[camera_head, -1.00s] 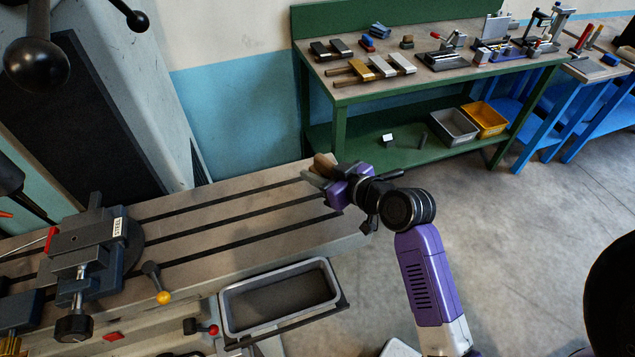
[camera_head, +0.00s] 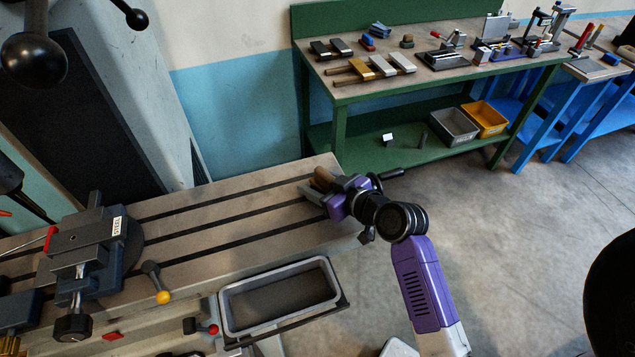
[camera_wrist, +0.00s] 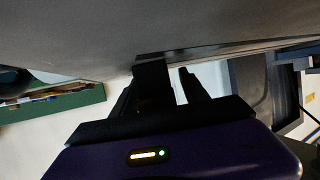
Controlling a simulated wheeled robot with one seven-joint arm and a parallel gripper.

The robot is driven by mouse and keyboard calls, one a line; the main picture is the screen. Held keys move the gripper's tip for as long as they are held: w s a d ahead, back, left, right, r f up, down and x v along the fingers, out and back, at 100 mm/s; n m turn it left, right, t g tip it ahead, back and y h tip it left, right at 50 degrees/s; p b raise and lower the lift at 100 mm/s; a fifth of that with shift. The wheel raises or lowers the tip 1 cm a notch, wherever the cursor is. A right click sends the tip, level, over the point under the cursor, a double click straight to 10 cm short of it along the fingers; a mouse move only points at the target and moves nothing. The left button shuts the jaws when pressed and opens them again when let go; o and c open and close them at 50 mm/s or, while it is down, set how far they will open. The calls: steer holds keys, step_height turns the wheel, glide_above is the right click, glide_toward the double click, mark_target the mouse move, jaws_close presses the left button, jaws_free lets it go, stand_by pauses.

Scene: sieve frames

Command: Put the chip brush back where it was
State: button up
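A brown, wood-coloured piece (camera_head: 324,179), perhaps the chip brush, shows at my gripper, over the right end of the slotted machine table (camera_head: 232,196). A grey-green part sticks out beside it. My gripper (camera_head: 318,190) points left, low over the table. Whether the brown piece is held or lies on the table is hidden. In the wrist view two dark fingers (camera_wrist: 170,82) show with a pale gap between them, close to a large grey surface. I cannot make out the brush there.
A steel vise (camera_head: 90,245) stands on the table's left part. A grey tray (camera_head: 325,270) hangs at its front. A green bench (camera_head: 440,80) behind carries several wooden-handled tools and fixtures. Grey and yellow bins (camera_head: 485,117) stand on its shelf. The table's middle is clear.

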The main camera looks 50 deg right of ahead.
steer(key=shift+r, duration=0.25)
steer(key=b+v, duration=0.2)
steer(key=v, duration=1)
steer(key=shift+m+g, duration=0.3)
steer(key=shift+g, duration=0.1)
steer(key=a+f, duration=0.1)
steer(key=s+a+f, duration=0.1)
steer(key=a, duration=0.1)
steer(key=s+a+f, duration=0.1)
steer(key=shift+s+a+f, duration=0.15)
steer(key=shift+a+f, duration=0.05)
steer(key=shift+a, duration=0.1)
steer(key=s+a+r+n+t+y, duration=0.2)
steer(key=s+a+r+n, duration=0.1)
steer(key=s+a, duration=1)
steer(key=shift+a+r+y, duration=0.4)
steer(key=shift+a+r, duration=0.3)
steer(key=shift+a, duration=0.3)
steer(key=shift+s, duration=0.1)
steer(key=shift+c, duration=0.3)
